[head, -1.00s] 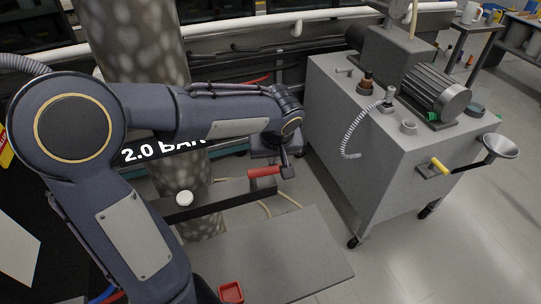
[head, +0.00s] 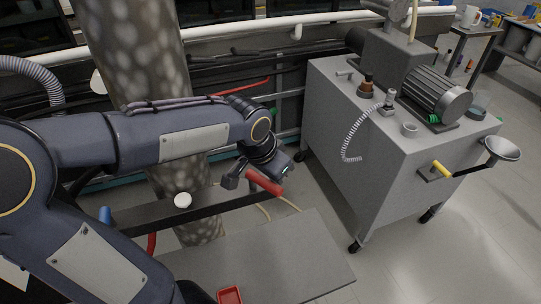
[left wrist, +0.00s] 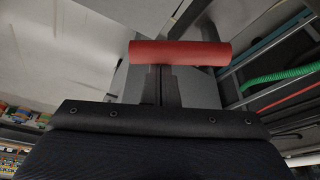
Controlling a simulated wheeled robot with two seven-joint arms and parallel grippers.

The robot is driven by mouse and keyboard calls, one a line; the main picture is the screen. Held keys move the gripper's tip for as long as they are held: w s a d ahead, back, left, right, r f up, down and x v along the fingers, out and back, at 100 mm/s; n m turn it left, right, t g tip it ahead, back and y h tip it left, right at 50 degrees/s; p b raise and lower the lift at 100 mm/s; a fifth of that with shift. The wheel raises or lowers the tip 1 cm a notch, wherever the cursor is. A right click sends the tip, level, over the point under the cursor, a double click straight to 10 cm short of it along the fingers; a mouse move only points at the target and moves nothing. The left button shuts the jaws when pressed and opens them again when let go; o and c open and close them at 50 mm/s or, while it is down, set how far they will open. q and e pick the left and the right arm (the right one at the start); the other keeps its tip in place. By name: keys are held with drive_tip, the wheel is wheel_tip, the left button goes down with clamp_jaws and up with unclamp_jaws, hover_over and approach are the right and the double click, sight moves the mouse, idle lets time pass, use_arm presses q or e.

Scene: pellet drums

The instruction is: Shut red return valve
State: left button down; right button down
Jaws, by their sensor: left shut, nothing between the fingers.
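The red valve handle (head: 263,182) is a short red cylinder beside my left wrist in the head view, sloping down to the right. In the left wrist view the red handle (left wrist: 195,53) lies crosswise just past my fingertips. My left gripper (head: 273,164) is shut and empty, close to the handle. In the left wrist view its fingers (left wrist: 161,76) meet the handle's near edge; I cannot tell if they press on it. The valve body is mostly hidden. My right gripper is out of view.
A grey wheeled cabinet (head: 370,165) with a motor, a hose and a yellow-gripped lever (head: 440,168) stands to the right. A mottled column (head: 135,60) rises behind my arm. A white round cap (head: 182,201) sits on the dark beam below. A grey flat panel (head: 265,260) lies in front.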

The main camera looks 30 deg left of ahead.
use_arm(q)
drive_tip(key=s+m, duration=0.1)
drive_tip(key=m, duration=0.1)
drive_tip(key=s+m+h, duration=0.1)
drive_tip(key=m, duration=0.1)
drive_tip(key=shift+a, duration=0.15)
drive_tip(key=shift+s+a+g+b, duration=0.1)
drive_tip(key=shift+s+g+b, duration=0.2)
drive_tip(key=shift+s, duration=0.1)
idle(0.5)
drive_tip(key=shift+w+r, duration=0.1)
drive_tip(key=shift+w, duration=0.1)
wheel_tip(320, 180, up, 10)
idle(0.4)
idle(0.3)
